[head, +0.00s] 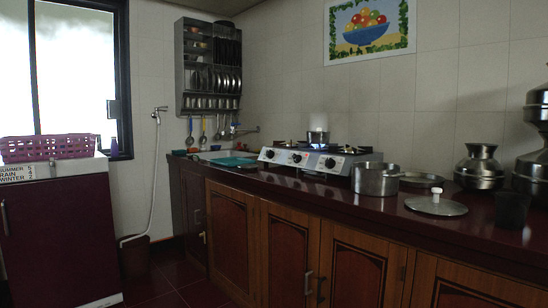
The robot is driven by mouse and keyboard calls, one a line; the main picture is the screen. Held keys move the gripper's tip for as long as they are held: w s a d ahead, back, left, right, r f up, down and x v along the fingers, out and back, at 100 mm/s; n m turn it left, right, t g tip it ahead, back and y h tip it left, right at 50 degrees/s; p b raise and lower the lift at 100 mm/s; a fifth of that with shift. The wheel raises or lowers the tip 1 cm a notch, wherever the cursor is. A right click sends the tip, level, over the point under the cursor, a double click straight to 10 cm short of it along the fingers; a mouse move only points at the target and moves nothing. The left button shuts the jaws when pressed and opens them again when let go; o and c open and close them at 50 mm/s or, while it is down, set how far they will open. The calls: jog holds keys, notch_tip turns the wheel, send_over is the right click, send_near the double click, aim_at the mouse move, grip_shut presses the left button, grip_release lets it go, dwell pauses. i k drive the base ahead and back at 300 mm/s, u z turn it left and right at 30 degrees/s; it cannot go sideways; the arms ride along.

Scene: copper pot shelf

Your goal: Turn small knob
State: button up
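A gas stove (313,160) stands on the dark red counter along the back wall. Its pale front panel carries several dark knobs; one is at the left (270,154), one near the middle (297,157) and one to the right (330,162). They are small in the picture, so I cannot tell which is the small knob or how each is turned. A small metal pot (318,137) sits on the stove, with a blue glow like a flame under it. My gripper is not in view.
A metal pot (376,180) stands on the counter (330,196) just right of the stove. A lid (436,204), a dark cup (511,209) and metal jars (480,167) stand farther right. Wooden cabinets (290,245) front the counter. Floor (170,290) shows at lower left.

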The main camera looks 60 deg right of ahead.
aim_at(298, 159)
jog(key=z, duration=0.35)
jog(key=i, duration=1.65)
jog(key=z, duration=1.7)
jog(key=i, duration=0.9)
jog(key=z, duration=0.9)
